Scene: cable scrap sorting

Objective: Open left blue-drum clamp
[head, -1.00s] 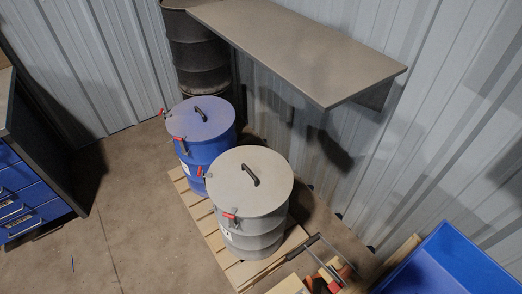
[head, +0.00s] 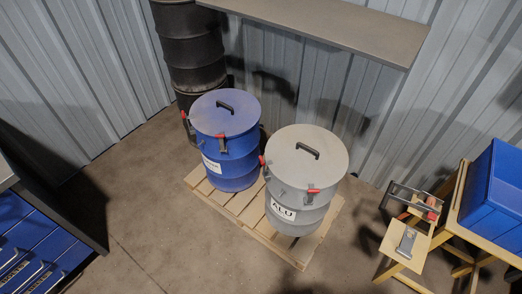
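The blue drum (head: 232,165) stands upright on a pallet, with its blue lid (head: 224,115) on and a black handle on top. Its left clamp (head: 187,128) is at the left of the lid rim, a dark lever with a red part. Whether this clamp is open or shut is too small to tell. A second red and dark clamp (head: 222,143) is on the drum's front side, above a white label. My gripper is not in view.
A grey drum (head: 294,212) labelled ALU stands close at the right on the same pallet (head: 243,207). A dark drum stack (head: 190,50) is behind. Blue drawers (head: 35,250) are at lower left, a wooden stand (head: 410,244) at right. The floor in front is clear.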

